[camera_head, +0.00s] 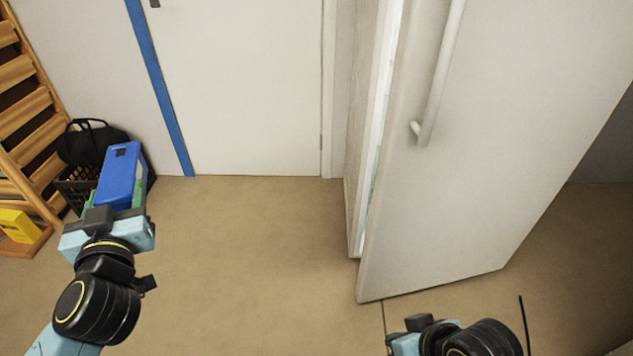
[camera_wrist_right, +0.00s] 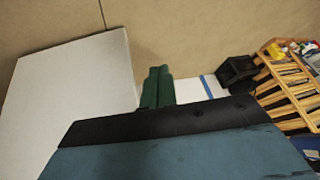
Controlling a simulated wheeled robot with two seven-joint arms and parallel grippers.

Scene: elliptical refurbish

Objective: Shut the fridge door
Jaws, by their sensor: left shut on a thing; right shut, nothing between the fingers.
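The white fridge door (camera_head: 520,130) stands ajar at the right of the head view, with a gap along its left edge showing the lit interior. Its long handle (camera_head: 440,75) is on the front face near that edge. The fridge body (camera_head: 365,120) is behind the door. My left gripper (camera_head: 120,203) is shut on a blue box (camera_head: 121,172), well left of the door. My right arm shows only in part at the bottom of the head view. In the right wrist view my right gripper (camera_wrist_right: 157,88) is shut and empty, and the white door (camera_wrist_right: 75,90) is to its left.
A white room door (camera_head: 250,90) with a blue strip beside it is at the back. A black basket (camera_head: 78,190) with a black bag and a wooden rack (camera_head: 25,120) with a yellow item (camera_head: 18,226) stand at the left. The brown floor (camera_head: 240,260) in the middle is clear.

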